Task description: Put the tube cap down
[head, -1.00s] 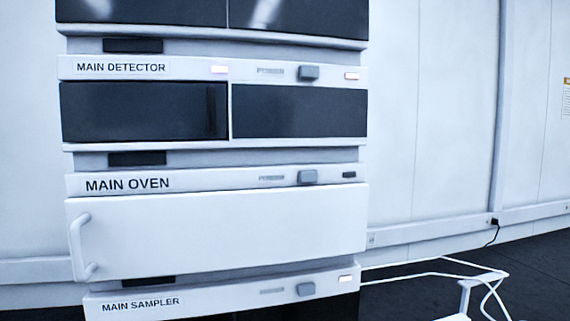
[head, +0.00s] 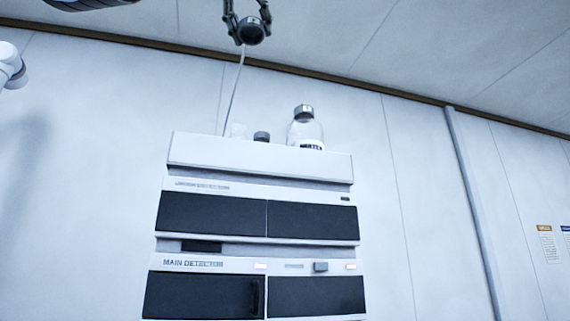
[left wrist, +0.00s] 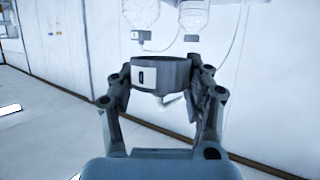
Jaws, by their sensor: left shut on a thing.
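My left gripper (head: 248,28) is at the top of the head view, high above the equipment stack. It is shut on the tube cap (head: 252,32), a dark round cap. A thin pale tube runs down from the cap to the stack top. In the left wrist view, which looks upside down, the cap (left wrist: 162,73) sits between the fingers of the gripper (left wrist: 163,82), clear of the bottles. A light mark shows on its side. My right gripper is not in view.
A white tray (head: 260,158) tops the stack. On it stand a capped clear bottle (head: 305,130), a lower dark cap (head: 262,137) and a faint clear bottle top (head: 238,130); the tray wall hides their lower parts.

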